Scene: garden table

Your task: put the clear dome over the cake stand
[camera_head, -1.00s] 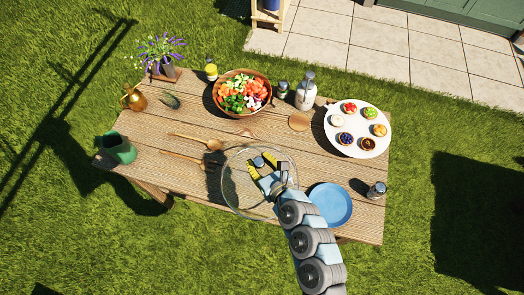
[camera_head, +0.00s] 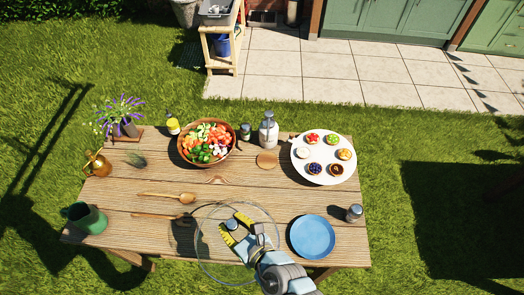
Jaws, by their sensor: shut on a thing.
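The clear dome (camera_head: 208,260) is a large see-through round cover near the front edge of the table, left of the blue plate. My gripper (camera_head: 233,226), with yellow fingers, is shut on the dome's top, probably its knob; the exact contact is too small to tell. The dome appears held above the table, but its height is unclear. The white cake stand (camera_head: 323,153) is at the back right of the table, uncovered, with several small fruit tarts on it. The dome is to its front left, well apart from it.
The blue plate (camera_head: 312,237) lies right of the dome, with a small shaker (camera_head: 354,213) beyond it. A salad bowl (camera_head: 207,143), a white bottle (camera_head: 268,132) and a round coaster (camera_head: 267,160) stand left of the stand. Wooden spoons (camera_head: 185,198) lie left. Bare planks separate dome and stand.

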